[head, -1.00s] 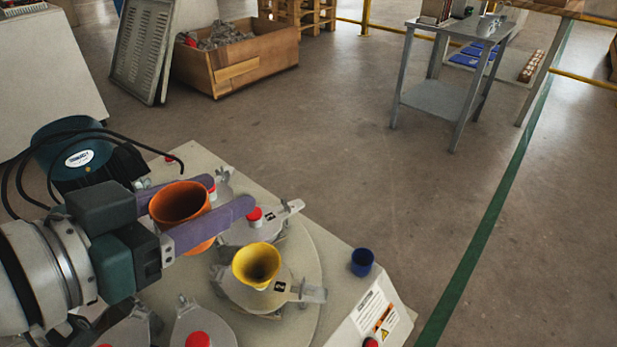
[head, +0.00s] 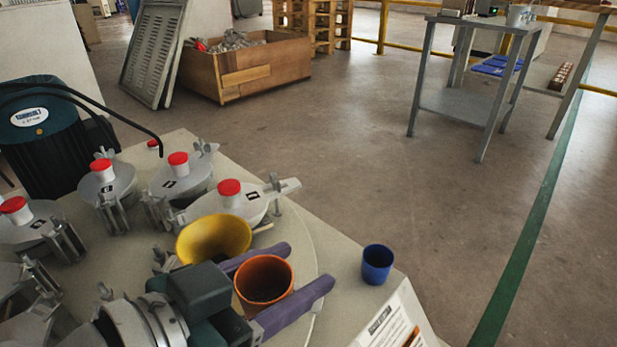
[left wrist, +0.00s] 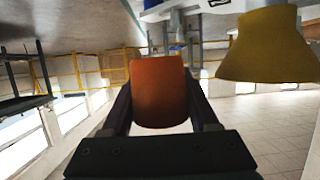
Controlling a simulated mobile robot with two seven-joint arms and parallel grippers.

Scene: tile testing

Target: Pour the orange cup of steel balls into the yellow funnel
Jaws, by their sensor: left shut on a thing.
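The orange cup (head: 263,279) is held between the purple fingers of my left gripper (head: 284,275). It looks roughly upright, with dark contents low inside that are too small to make out. The yellow funnel (head: 213,238) stands on the round machine just behind and to the left of the cup in the head view. Cup and funnel look close but apart. In the left wrist view the orange cup (left wrist: 160,92) sits between the fingers, and the yellow funnel (left wrist: 268,46) is to its right. My right gripper is in neither view.
Several metal jars with red caps (head: 229,188) ring the turntable around the funnel. A small blue cup (head: 377,264) stands on the machine's right corner, near a warning label (head: 390,325). A teal motor (head: 42,135) with black cables is at the left.

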